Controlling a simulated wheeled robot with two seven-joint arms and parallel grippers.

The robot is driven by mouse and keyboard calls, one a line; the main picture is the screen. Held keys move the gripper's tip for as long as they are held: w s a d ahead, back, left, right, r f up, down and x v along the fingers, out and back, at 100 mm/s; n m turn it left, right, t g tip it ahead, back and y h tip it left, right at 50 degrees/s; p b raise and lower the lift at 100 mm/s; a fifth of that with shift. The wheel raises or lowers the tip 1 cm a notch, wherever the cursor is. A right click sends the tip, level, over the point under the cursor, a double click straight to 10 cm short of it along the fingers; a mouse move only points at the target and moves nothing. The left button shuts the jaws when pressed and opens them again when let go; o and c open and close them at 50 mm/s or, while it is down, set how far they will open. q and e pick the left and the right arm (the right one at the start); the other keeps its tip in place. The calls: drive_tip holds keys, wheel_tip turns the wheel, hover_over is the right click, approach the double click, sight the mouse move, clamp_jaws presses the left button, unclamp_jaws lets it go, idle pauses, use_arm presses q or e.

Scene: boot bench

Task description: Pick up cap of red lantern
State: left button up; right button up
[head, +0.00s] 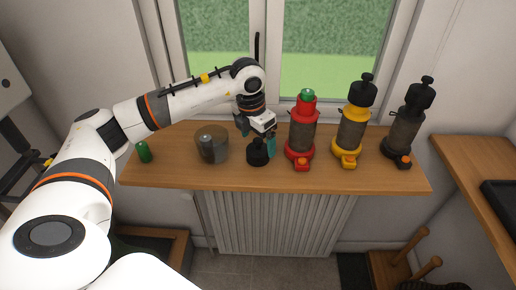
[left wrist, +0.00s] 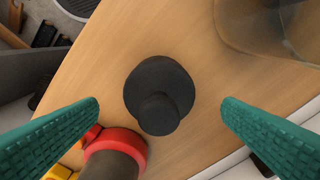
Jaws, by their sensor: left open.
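A black cap (head: 257,153) with a round knob stands on the wooden shelf, just left of the red lantern (head: 302,136). The red lantern has no black cap on top; a green cylinder end (head: 307,94) shows in its red collar. My left gripper (head: 258,137) is open above the cap. In the left wrist view the cap (left wrist: 158,92) lies centred between and beyond the teal fingers (left wrist: 160,108), with clear gaps on both sides, and the lantern's red ring (left wrist: 122,141) shows at lower left. My right gripper is not in view.
A yellow lantern (head: 350,132) and a black lantern (head: 403,132), both capped, stand to the right. A clear container (head: 212,146) with a grey cylinder inside stands left of the cap. A green cylinder (head: 143,152) stands at the shelf's left end. The window is behind.

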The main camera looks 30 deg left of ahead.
sight(258, 140)
use_arm(q)
drive_tip(key=shift+w+f, duration=0.15)
drive_tip(key=shift+f, duration=0.6)
drive_tip(key=shift+w+f, duration=0.1)
drive_tip(key=shift+f, duration=0.65)
drive_tip(key=c, duration=1)
drive_tip(key=shift+c, duration=0.2)
drive_tip(key=shift+r, duration=0.15)
